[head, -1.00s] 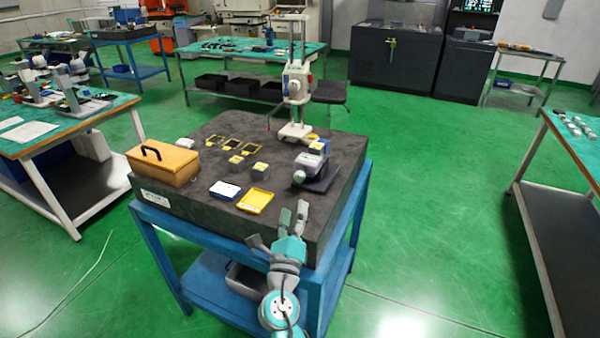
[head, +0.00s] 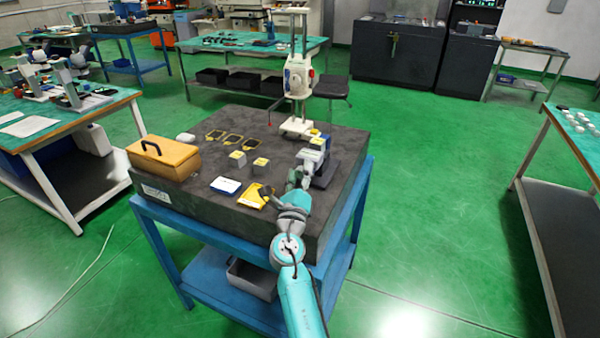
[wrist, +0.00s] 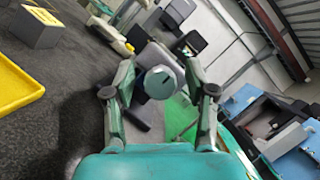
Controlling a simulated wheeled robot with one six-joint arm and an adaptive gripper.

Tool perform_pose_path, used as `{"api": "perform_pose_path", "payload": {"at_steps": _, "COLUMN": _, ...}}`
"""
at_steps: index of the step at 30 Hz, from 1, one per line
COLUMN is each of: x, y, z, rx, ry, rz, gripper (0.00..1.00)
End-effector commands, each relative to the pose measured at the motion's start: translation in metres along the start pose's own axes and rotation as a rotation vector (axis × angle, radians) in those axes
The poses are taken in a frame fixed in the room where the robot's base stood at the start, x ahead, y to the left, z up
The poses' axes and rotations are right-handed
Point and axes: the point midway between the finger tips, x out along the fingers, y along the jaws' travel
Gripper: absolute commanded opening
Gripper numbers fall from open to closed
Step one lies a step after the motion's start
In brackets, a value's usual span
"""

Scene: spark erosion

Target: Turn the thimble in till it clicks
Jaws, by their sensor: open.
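The thimble (wrist: 160,83) shows in the wrist view as a round, grey end face with a dark mark. It belongs to a measuring device (head: 313,158) on a dark stand at the right side of the black stone plate (head: 215,208). My gripper (wrist: 160,76) is open, with one finger to each side of the thimble in that view. I cannot tell whether the thimble is fully between the fingertips, and no contact shows. In the head view my gripper (head: 293,183) is just in front of the device and hides the thimble.
A yellow tray (head: 248,200) lies beside my gripper, partly hidden by it. A blue-and-white card (head: 226,186), grey blocks with yellow tops (head: 237,158) and an orange case (head: 163,158) stand to the left. A tall column stand (head: 298,85) rises behind the device.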

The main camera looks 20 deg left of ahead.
Motion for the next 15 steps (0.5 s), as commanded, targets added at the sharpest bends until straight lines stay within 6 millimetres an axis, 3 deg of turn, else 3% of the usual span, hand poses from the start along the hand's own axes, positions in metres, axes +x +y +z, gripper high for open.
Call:
{"api": "perform_pose_path", "payload": {"at_steps": 8, "x": 0.0018, "y": 0.0, "z": 0.0, "rx": 0.0, "ry": 0.0, "rz": 0.0, "gripper": 0.56}}
{"api": "perform_pose_path", "payload": {"at_steps": 11, "x": 0.0017, "y": 0.0, "z": 0.0, "rx": 0.0, "ry": 0.0, "rz": 0.0, "gripper": 0.36}}
{"api": "perform_pose_path", "payload": {"at_steps": 15, "x": 0.0016, "y": 0.0, "z": 0.0, "rx": 0.0, "ry": 0.0, "rz": 0.0, "gripper": 0.01}}
